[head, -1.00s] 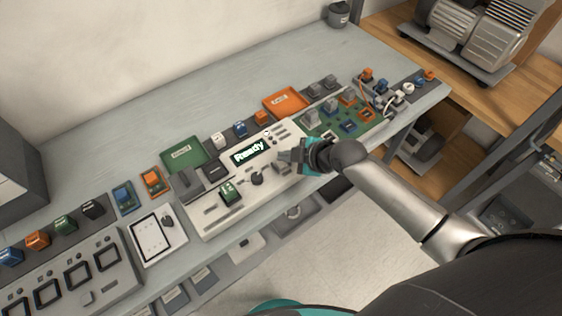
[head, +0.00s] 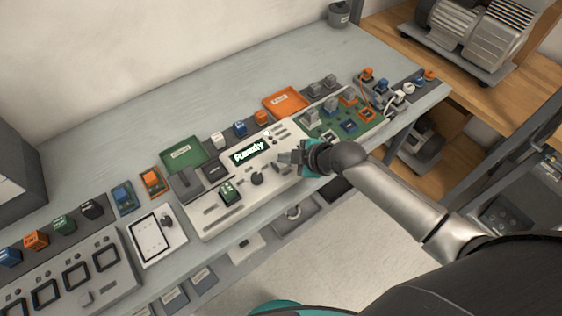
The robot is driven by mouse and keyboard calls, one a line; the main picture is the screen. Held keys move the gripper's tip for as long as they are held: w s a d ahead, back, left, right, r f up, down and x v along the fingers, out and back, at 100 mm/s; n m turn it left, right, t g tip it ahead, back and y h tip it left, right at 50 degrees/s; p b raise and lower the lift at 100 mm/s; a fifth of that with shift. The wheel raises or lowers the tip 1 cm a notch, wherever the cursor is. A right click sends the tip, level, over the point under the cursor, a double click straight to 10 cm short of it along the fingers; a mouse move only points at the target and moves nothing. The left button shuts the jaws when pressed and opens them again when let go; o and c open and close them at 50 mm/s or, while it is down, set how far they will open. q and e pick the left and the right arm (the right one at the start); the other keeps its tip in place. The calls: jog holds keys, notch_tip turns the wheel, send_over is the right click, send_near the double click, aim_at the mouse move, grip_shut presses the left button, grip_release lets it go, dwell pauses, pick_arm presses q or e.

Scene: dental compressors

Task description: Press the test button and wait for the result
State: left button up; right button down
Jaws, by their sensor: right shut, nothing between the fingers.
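A white test panel (head: 215,212) lies on the grey bench, with a dark display (head: 249,151) that reads "Ready". A black knob (head: 257,179) and a small green block (head: 228,192) sit on the panel. I cannot tell whether the fingertips touch the panel. My left gripper is not in view.
A green tray (head: 182,153) and an orange tray (head: 285,101) lie behind the panel. A green circuit board (head: 345,118) with several coloured parts is to the right. A white tablet-like plate (head: 152,241) and a grey fixture (head: 75,275) are to the left.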

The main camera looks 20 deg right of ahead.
aim_at(285, 168)
jog(key=shift+f+b, duration=0.35)
jog(key=shift+f, duration=0.15)
dwell(0.3)
jog(key=shift+r, duration=0.1)
jog(key=shift+r+p, duration=0.8)
jog(key=shift+p, duration=0.15)
notch_tip(285, 168, up, 5)
jog(key=p, duration=0.5)
jog(key=shift+r, duration=0.1)
jog(key=shift+a, duration=0.1)
dwell(0.5)
